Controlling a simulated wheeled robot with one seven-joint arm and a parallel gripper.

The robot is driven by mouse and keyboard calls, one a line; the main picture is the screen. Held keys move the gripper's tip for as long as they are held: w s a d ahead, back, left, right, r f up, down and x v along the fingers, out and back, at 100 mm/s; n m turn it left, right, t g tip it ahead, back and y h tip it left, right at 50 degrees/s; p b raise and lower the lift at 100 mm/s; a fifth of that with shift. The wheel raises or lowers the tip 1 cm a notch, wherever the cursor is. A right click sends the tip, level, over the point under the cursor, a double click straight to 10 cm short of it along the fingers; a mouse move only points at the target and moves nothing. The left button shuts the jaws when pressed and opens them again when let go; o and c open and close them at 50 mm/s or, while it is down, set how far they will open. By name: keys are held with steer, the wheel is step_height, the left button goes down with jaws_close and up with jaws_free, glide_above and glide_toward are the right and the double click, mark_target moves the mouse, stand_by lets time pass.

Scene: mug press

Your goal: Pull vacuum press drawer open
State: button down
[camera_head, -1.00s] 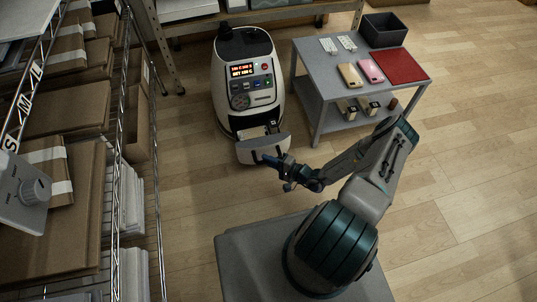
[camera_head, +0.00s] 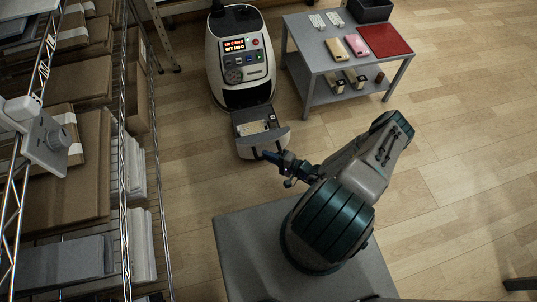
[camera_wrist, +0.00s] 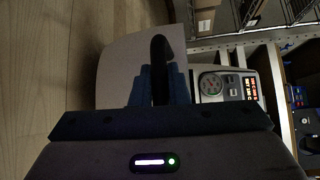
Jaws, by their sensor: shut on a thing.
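The vacuum press (camera_head: 238,62) stands on the floor at the top middle of the head view, white and dark with a lit display. Its drawer (camera_head: 262,143) is pulled well out toward me, and its inside shows behind the light front panel. My gripper (camera_head: 270,156) is at the drawer front, shut on the drawer's handle. In the wrist view the dark curved handle (camera_wrist: 160,65) stands between my blue fingers (camera_wrist: 160,88), in front of the pale drawer front (camera_wrist: 115,72). The press's control panel (camera_wrist: 230,88) shows to the right there.
A grey two-level table (camera_head: 320,66) right of the press bears pink and gold phone cases, a red mat (camera_head: 384,40) and a dark bin (camera_head: 370,9). A wire rack (camera_head: 128,190) with cardboard runs along the left.

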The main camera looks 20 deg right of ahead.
steer(key=c, duration=1.4)
jaws_free()
steer(key=shift+r, duration=0.15)
